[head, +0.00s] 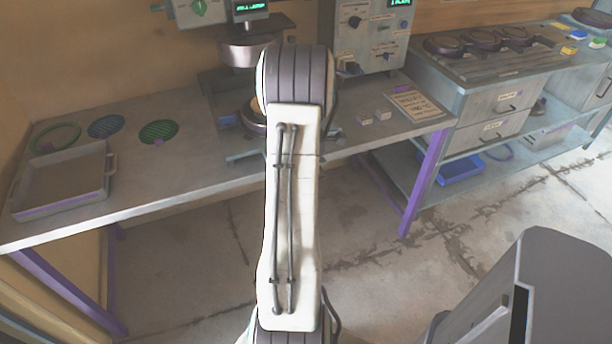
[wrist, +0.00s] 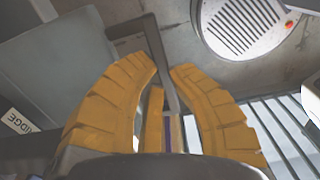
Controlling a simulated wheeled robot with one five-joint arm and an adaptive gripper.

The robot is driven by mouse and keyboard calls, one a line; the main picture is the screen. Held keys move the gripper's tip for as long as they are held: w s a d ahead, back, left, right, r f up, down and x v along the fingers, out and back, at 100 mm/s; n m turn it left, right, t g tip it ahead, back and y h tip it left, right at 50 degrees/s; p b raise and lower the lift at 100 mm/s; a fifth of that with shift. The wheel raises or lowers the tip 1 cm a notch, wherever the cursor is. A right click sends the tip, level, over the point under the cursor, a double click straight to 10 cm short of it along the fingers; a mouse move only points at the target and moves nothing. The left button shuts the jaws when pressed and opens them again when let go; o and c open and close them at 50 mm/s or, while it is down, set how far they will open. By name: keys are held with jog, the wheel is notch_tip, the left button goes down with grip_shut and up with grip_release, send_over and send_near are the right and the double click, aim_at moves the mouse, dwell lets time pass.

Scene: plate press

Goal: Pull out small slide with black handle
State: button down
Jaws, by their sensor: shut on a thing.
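In the wrist view, my gripper (wrist: 163,70) shows two yellow ribbed fingers closed around a dark grey bar-shaped handle (wrist: 158,50). A thin grey-green bar (head: 246,156) sticks out left of my arm at the bench's front edge. I cannot tell whether it belongs to the slide. The slide's body is not clearly visible.
A shallow tray (head: 103,181) and several round grilles, one green (head: 158,131), are at the bench's left. A control box (head: 372,35) stands behind right. A side bench (head: 455,85) holds round plates. The wrist view shows a white round grille (wrist: 245,25).

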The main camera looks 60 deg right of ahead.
jog(key=shift+w, duration=0.1)
jog(key=c, duration=1.1)
grip_release()
jog(key=shift+d, duration=0.1)
notch_tip(320, 180, up, 12)
jog(key=shift+f, duration=0.1)
dwell(0.3)
